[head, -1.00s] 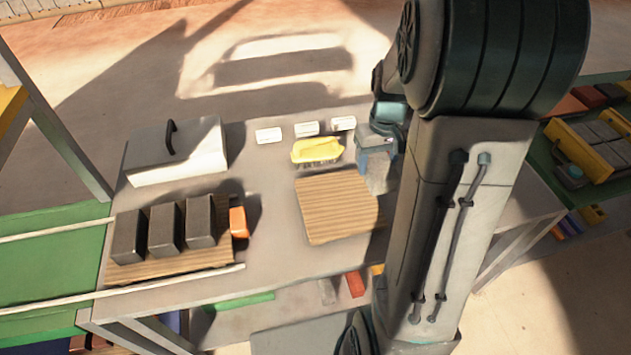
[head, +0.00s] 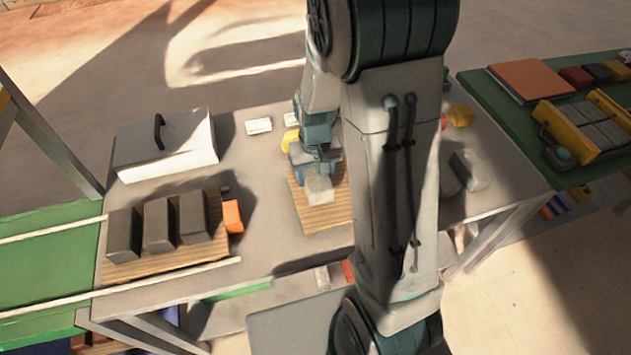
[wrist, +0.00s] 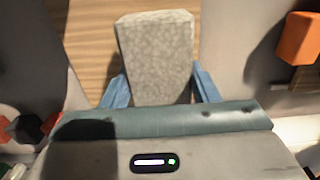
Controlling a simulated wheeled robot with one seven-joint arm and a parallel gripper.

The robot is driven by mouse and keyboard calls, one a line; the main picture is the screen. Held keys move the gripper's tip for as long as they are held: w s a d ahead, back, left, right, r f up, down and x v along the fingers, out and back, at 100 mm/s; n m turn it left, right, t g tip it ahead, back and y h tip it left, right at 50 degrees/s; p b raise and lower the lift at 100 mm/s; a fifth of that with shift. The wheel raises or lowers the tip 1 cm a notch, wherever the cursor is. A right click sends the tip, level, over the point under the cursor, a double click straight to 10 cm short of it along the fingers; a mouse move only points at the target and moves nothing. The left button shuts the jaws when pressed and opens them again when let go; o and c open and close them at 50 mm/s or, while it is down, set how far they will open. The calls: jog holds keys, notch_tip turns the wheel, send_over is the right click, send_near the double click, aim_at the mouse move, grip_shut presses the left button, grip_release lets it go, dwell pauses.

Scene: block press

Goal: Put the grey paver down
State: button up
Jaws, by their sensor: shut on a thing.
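The grey paver (wrist: 157,55) is a speckled light grey block, held between the two blue fingers of my gripper (wrist: 160,88) in the wrist view. In the head view the paver (head: 319,189) shows below my gripper (head: 312,172), over the wooden board (head: 330,217) on the grey table. The board's wood grain (wrist: 90,35) lies behind the paver in the wrist view. I cannot tell whether the paver touches the board. My arm hides the board's right part.
Several dark blocks (head: 160,222) stand on another wooden board at the left, with an orange block (head: 232,215) beside them. A white box with a handle (head: 165,147) is behind them. A yellow brush (head: 290,141) is partly hidden behind my gripper. Grey blocks (head: 468,170) lie at the right.

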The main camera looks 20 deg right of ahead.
aim_at(316, 173)
jog(key=shift+f, duration=1.9)
jog(key=shift+f, duration=0.15)
jog(key=o, duration=1.6)
notch_tip(316, 173, up, 12)
jog(key=shift+r, duration=0.1)
jog(key=shift+s+r+t, duration=0.5)
jog(key=shift+s+r, duration=1.15)
jog(key=shift+s, duration=0.75)
jog(key=shift+s+r+t, duration=0.5)
jog(key=shift+s+r, duration=1.15)
jog(key=shift+s, duration=0.75)
jog(key=shift+s+r+t, duration=0.5)
jog(key=shift+s+r, duration=1.15)
jog(key=shift+s, duration=0.75)
